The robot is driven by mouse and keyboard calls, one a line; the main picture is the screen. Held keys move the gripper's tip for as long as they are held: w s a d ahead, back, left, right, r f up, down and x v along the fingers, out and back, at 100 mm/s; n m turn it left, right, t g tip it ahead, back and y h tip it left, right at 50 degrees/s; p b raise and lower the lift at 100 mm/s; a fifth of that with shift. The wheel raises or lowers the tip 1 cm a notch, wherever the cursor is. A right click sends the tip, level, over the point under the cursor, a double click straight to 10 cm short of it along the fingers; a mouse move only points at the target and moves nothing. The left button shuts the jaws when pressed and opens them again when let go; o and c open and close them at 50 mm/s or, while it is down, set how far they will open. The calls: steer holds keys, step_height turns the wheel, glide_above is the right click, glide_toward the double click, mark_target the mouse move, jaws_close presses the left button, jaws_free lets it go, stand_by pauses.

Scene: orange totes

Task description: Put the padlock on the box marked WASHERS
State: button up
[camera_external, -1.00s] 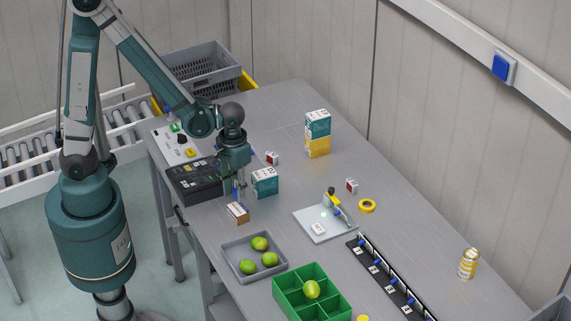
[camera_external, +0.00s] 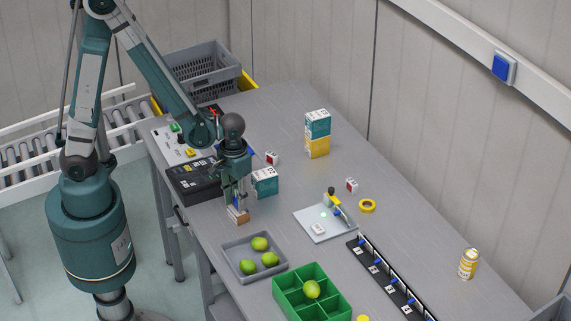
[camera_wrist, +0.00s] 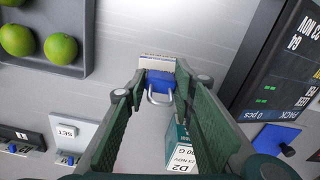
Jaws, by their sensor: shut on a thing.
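My gripper (camera_external: 238,205) is low over a small brown box with a white top (camera_external: 237,216), on the table behind the grey tray. In the wrist view my gripper (camera_wrist: 160,88) is shut on a blue padlock with a silver shackle (camera_wrist: 160,80). The shackle faces the camera. The small box (camera_wrist: 157,63) shows just past the padlock, with its lettering too small to read. The padlock is over or at the box; I cannot tell whether they touch.
A teal and white box (camera_external: 265,181) stands close beside my gripper. A grey tray (camera_external: 233,262) of green fruit and a green divided bin (camera_external: 312,307) lie in front. A black control unit (camera_external: 190,186) is at the left. A white board (camera_external: 318,231) lies to the right.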

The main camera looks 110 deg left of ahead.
mark_target(236, 200)
steer(key=shift+f, duration=0.25)
steer(key=o, duration=0.9)
steer(key=shift+r, duration=0.15)
steer(key=shift+r+p, duration=0.5)
steer(key=shift+r, duration=5.55)
